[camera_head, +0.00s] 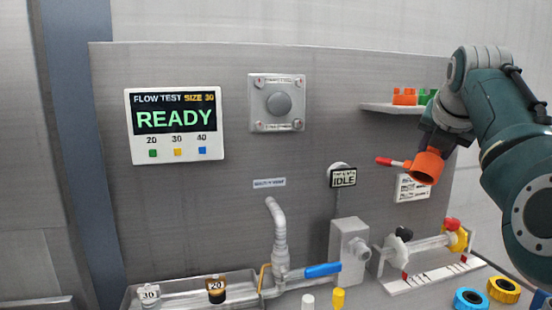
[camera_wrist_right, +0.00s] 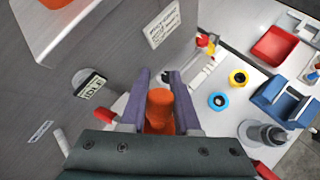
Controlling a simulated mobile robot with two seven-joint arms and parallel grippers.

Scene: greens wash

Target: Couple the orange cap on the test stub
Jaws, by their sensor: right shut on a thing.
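The orange cap (camera_head: 426,168) hangs in front of the grey back panel at the right of the head view, with a red lever (camera_head: 393,162) pointing left. My right gripper (camera_head: 441,146) is shut on it from above. In the right wrist view the orange cap (camera_wrist_right: 159,108) sits between the two purple-grey fingers of my right gripper (camera_wrist_right: 158,82). The cap is in the air, apart from the bench fittings. I cannot tell for sure which fitting is the test stub; a clear tube (camera_head: 428,246) lies on a white stand below the cap. My left gripper is out of view.
A shelf (camera_head: 382,107) with orange and green parts is behind my right arm. A READY screen (camera_head: 175,124), an IDLE display (camera_head: 343,178), a bent pipe (camera_head: 277,220) and a blue-handled valve (camera_head: 322,270) are further left. Blue (camera_head: 471,299) and yellow (camera_head: 503,290) rings lie at the front right.

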